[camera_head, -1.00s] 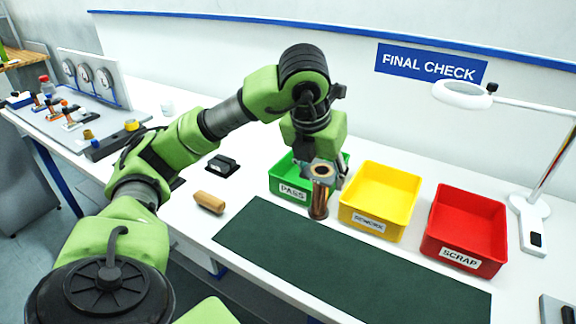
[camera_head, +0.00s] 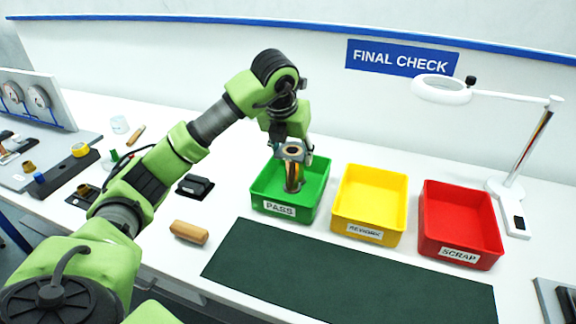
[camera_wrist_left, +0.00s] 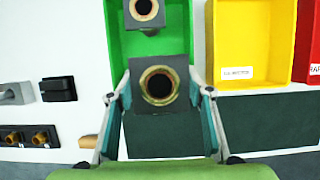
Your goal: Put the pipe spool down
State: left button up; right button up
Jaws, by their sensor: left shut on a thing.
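The pipe spool (camera_head: 293,174) is a copper-coloured tube with a grey square flange on top. It is upright in my left gripper (camera_head: 294,157), which is shut on it. In the head view it stands in front of the inside of the green PASS bin (camera_head: 279,209); whether its lower end touches the bin floor is unclear. The left wrist view shows the flange (camera_wrist_left: 138,121) between the fingers of my left gripper (camera_wrist_left: 160,97). A smaller grey flanged end (camera_wrist_left: 144,26) shows over the green bin there; I cannot tell whether it is the same part. My right gripper is out of view.
A yellow REWORK bin (camera_head: 341,223) and a red SCRAP bin (camera_head: 432,240) stand right of the green bin. A magnifier lamp (camera_head: 441,90) stands at the right. A dark green mat (camera_head: 345,280) lies clear in front.

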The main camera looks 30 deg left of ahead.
aim_at(288, 169)
pick_arm(q)
jog(key=shift+s+a+p+x, duration=0.1)
jog(key=shift+a+p+x, duration=0.25)
jog(key=shift+x, duration=1.1)
jog(key=shift+s+a+p+x, duration=0.15)
jog(key=shift+a+p+x, duration=0.25)
jog(key=shift+x, duration=1)
jog(key=shift+s+a+p+x, duration=0.15)
jog(key=shift+p+x, duration=0.35)
jog(key=shift+x, duration=0.95)
jog(key=o, duration=1.6)
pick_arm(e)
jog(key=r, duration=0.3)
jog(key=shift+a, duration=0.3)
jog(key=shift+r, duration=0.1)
